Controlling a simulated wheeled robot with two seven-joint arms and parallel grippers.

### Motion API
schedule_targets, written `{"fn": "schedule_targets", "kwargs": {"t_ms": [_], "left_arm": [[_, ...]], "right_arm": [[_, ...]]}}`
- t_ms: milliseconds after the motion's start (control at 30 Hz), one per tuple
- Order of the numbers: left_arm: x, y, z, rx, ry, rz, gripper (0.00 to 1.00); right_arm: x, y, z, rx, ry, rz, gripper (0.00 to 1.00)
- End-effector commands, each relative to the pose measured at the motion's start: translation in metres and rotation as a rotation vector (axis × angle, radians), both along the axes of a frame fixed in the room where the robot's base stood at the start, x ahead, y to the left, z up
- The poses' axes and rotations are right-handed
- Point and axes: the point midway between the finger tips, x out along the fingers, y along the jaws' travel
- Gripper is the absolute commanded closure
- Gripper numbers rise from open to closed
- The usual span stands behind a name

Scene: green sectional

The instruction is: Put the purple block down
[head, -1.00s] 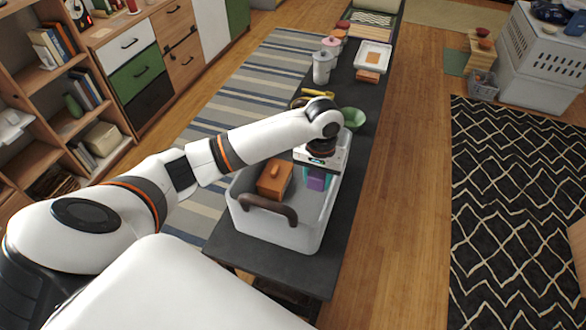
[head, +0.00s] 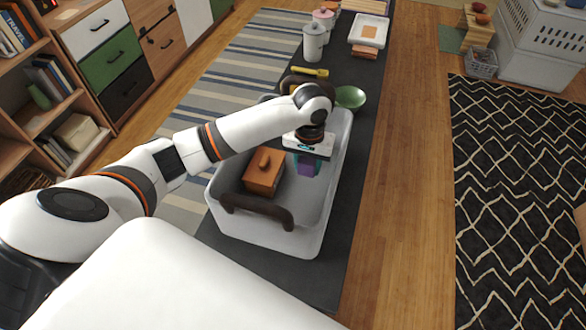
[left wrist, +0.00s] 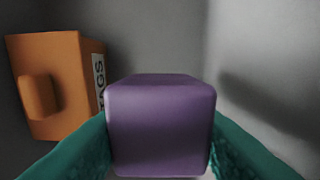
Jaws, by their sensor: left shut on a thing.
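The purple block (head: 307,168) is between the teal fingers of my left gripper (head: 308,161), inside the white bin (head: 262,236). In the left wrist view the purple block (left wrist: 160,125) fills the space between both teal fingers, and the gripper is shut on it. The bin floor shows grey around it. I cannot tell whether the block touches the floor. My right gripper is not in view.
An orange box (head: 264,171) with a knob sits in the bin, left of the block. The bin has dark handles (head: 257,211) and stands on a dark bench (head: 345,215). A green bowl (head: 350,97) and a white canister (head: 314,41) stand beyond it.

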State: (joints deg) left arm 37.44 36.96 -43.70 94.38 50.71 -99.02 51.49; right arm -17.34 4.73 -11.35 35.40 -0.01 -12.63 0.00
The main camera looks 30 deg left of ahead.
Motion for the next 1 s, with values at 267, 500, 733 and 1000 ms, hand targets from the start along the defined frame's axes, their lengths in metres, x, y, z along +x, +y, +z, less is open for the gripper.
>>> {"fn": "schedule_targets", "kwargs": {"t_ms": [267, 500, 733, 1000], "left_arm": [[-0.001, 0.0, -0.047, 0.0, 0.002, 0.0, 0.82], [-0.001, 0.0, -0.069, 0.0, 0.003, 0.0, 0.82], [-0.001, 0.0, -0.09, 0.001, 0.0, -0.001, 0.82], [-0.001, 0.0, -0.092, 0.001, 0.001, -0.001, 0.82]], "right_arm": [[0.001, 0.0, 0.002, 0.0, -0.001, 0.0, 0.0], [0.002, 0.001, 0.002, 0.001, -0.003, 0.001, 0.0], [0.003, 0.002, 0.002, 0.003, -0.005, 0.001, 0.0], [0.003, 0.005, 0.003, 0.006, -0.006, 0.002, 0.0]]}}
